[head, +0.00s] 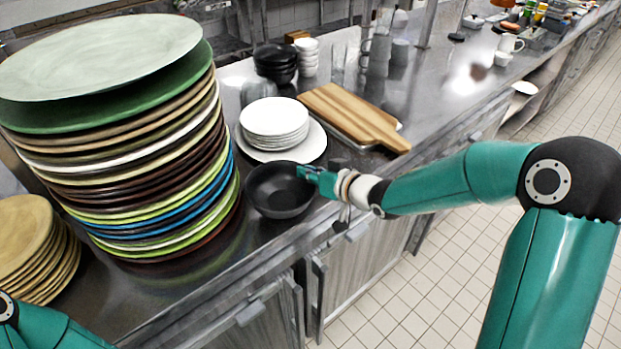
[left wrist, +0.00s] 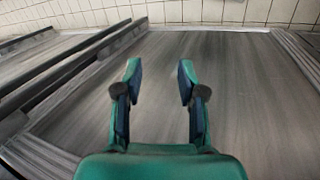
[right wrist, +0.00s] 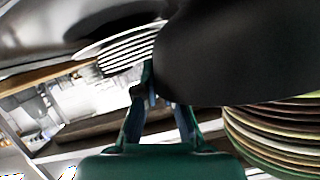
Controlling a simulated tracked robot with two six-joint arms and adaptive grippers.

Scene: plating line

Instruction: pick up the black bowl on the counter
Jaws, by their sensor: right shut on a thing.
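The black bowl (head: 281,194) is at the front edge of the counter, between the tall plate stack and the counter edge in the head view. My right gripper (head: 308,174) is shut on the right rim of the bowl. In the right wrist view the bowl (right wrist: 235,50) fills the upper right, large and dark, and hides part of the right gripper's (right wrist: 158,95) fingers. I cannot tell whether the bowl touches the counter. My left gripper (left wrist: 160,85) is open and empty in the left wrist view, facing a grey cabinet front.
A tall stack of coloured plates (head: 150,180) stands close left of the bowl. White plates (head: 274,118), a wooden board (head: 350,112) and a stack of black bowls (head: 275,58) stand behind it. Tan plates (head: 30,245) are at the far left. The tiled floor (head: 440,260) in front is clear.

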